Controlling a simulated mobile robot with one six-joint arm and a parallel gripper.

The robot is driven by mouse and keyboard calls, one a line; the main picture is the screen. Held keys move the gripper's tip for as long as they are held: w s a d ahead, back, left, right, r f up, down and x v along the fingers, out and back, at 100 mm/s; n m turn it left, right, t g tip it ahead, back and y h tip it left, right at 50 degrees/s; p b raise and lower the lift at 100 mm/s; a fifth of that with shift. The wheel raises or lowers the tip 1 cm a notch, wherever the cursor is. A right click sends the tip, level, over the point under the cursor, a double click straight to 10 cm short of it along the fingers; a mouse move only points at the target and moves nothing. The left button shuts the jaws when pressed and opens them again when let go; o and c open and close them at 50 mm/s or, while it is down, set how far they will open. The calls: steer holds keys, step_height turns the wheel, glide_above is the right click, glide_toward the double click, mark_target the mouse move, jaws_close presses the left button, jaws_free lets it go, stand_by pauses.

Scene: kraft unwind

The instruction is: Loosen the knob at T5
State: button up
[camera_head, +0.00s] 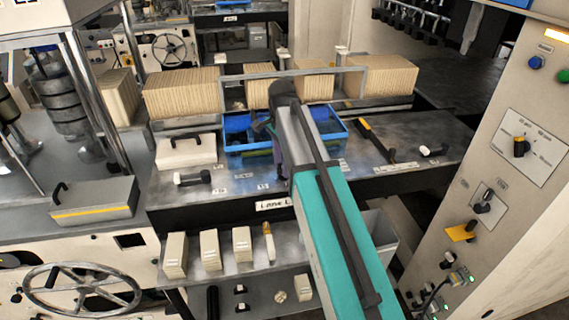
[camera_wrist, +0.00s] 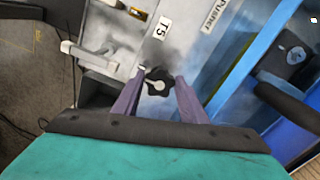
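A black star-shaped knob (camera_wrist: 157,82) with a pale centre shows in the wrist view, just below the T5 label (camera_wrist: 159,27) on a grey metal surface. My gripper (camera_wrist: 159,77) has two purple fingers standing apart, one on each side of the knob. Their tips are very close to its lobes; I cannot tell whether they touch it. In the head view my gripper (camera_head: 283,160) is at the bench beside the blue tray, and my arm hides the knob.
The blue tray (camera_head: 251,149) is close to my gripper. A Pusher label (camera_wrist: 215,12) and a blue edge (camera_wrist: 246,68) lie to the right in the wrist view. A white box (camera_head: 187,152), a black-and-white handle (camera_head: 193,178) and a yellow-black tool (camera_head: 376,139) are on the bench.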

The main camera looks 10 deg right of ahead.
steer(key=shift+d, duration=0.2)
steer(key=shift+a, duration=0.1)
steer(key=shift+n, duration=0.3)
steer(key=n, duration=0.4)
steer(key=shift+s+f+n, duration=0.1)
steer(key=shift+s+n, duration=0.1)
steer(key=shift+n, duration=0.2)
steer(key=n, duration=0.6)
steer(key=shift+s+b, duration=0.15)
steer(key=shift+b, duration=0.25)
steer(key=n, duration=0.5)
steer(key=shift+d+n, duration=0.25)
steer(key=shift+n, duration=0.15)
steer(key=n, duration=0.5)
steer(key=shift+d, duration=0.15)
steer(key=shift+n, duration=0.3)
